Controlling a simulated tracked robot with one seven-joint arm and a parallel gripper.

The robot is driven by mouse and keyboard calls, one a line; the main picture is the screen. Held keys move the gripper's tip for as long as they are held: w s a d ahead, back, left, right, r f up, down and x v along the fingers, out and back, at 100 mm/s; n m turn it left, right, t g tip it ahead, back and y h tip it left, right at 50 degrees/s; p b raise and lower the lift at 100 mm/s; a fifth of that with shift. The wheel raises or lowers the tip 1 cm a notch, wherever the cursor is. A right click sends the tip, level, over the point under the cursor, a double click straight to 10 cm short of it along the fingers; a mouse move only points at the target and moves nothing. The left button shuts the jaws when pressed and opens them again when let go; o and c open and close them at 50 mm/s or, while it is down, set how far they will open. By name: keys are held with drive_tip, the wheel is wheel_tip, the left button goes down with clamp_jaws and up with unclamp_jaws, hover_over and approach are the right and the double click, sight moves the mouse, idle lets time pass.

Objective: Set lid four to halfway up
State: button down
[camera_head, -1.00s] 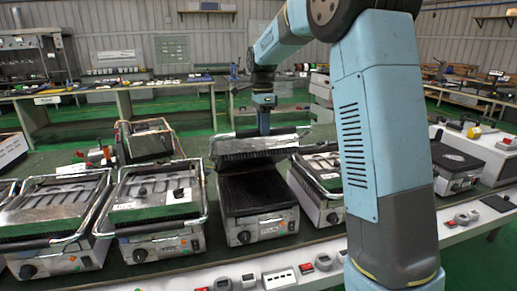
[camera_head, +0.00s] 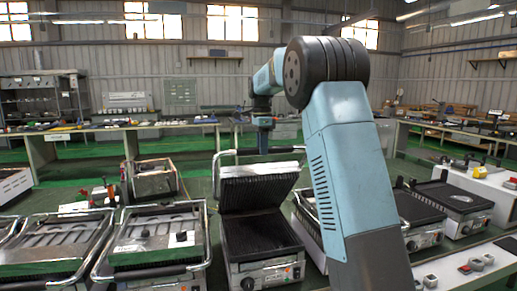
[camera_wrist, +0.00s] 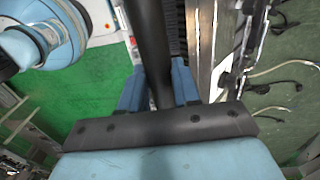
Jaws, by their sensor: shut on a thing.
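A contact grill in the middle of the head view has its lid (camera_head: 260,188) raised and tilted, with the dark ribbed underside showing. Its ribbed lower plate (camera_head: 262,237) is uncovered. I cannot read a number on this lid. My gripper (camera_head: 263,144) is at the lid's handle bar (camera_head: 225,154), behind and above the lid. In the wrist view, the blue fingers of my gripper (camera_wrist: 158,88) are shut on a dark bar (camera_wrist: 150,35), which runs between them. The fingertips are partly hidden by this bar.
Grills with lowered lids (camera_head: 155,238) stand close on the left. Another grill with a dark plate (camera_head: 455,198) stands to the right, partly beyond my arm. A metal box appliance (camera_head: 155,178) is behind on the left. Workbenches line the back, with green floor between.

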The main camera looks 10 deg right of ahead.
drive_tip(key=shift+w+d+f, duration=0.15)
drive_tip(key=shift+f, duration=0.15)
drive_tip(key=c, duration=0.8)
unclamp_jaws()
drive_tip(key=shift+w+f, duration=0.15)
drive_tip(key=shift+w, duration=0.1)
drive_tip(key=shift+r, duration=0.2)
wheel_tip(320, 180, up, 13)
drive_tip(key=w, duration=0.1)
drive_tip(key=shift+r, duration=0.2)
